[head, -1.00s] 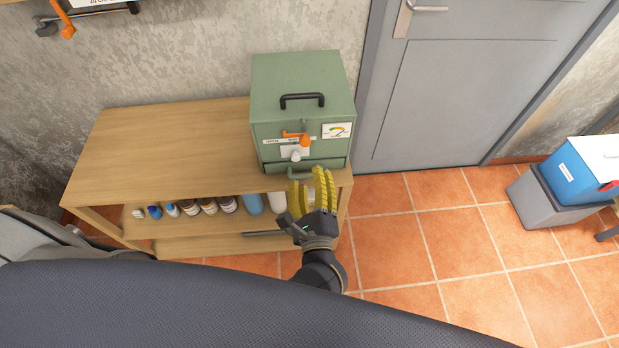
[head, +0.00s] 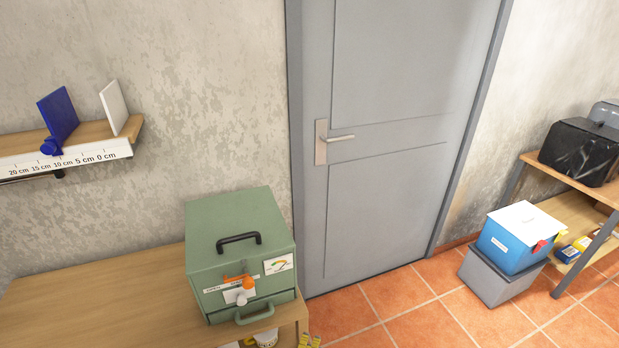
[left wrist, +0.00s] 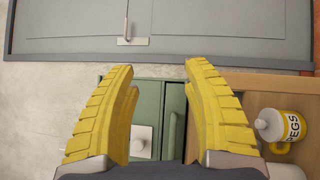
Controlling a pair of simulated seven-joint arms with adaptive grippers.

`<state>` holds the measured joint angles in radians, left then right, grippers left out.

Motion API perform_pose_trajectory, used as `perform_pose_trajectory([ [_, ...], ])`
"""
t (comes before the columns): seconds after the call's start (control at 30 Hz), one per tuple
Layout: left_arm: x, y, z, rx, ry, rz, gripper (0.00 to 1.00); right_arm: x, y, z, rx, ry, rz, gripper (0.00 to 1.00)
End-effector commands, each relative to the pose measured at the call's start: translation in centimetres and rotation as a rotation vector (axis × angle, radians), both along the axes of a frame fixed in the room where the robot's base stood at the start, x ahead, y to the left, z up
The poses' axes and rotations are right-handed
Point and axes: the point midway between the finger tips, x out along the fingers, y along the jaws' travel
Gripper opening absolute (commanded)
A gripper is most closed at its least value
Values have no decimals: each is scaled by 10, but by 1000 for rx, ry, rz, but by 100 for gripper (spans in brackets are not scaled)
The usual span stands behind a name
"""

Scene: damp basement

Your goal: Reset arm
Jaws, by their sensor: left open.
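My left gripper (left wrist: 160,66) is open and empty in the left wrist view, its two yellow fingers apart. The green metal box (left wrist: 147,98), with its handle and a white knob, shows between and beyond the fingers. In the head view the green box (head: 235,240) stands on the wooden bench, with a black top handle, an orange and white lever, a gauge label and a green front handle. Only small yellow tips, likely of my left gripper, show at the bottom edge, just right of the box's front. My right gripper is not in view.
The wooden bench (head: 90,295) is bare left of the box. A yellow PEGS mug (left wrist: 278,126) is right of the fingers. A wall shelf (head: 75,140) holds blue and white panels. A grey door (head: 400,130) and a blue bin (head: 510,245) on a grey one stand right.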

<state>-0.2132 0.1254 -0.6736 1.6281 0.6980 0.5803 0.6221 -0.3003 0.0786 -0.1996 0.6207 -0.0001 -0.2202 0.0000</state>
Motion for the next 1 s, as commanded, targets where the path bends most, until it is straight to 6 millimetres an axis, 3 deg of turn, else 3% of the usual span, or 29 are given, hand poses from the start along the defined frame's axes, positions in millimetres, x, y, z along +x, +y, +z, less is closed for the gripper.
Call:
perform_pose_trajectory([
  [0.03, -3, 1, -34, 152, 19, -20, 49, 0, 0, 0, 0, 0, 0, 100],
  [0.1, -9, 3, -79, 357, 42, -59, 49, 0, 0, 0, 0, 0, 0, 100],
  [0.27, -34, 22, -177, 765, 106, -169, 49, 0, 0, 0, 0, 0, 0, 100],
  [0.5, -97, 76, -307, 1245, 222, -392, 49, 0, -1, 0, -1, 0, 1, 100],
  [0.67, -156, 122, -377, 1490, 311, -576, 49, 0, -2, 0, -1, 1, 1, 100],
  [0.8, -218, 166, -427, 1651, 399, -753, 49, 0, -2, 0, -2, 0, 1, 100],
  [1.0, -305, 220, -471, 1771, 530, -973, 49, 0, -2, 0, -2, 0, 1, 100],
])
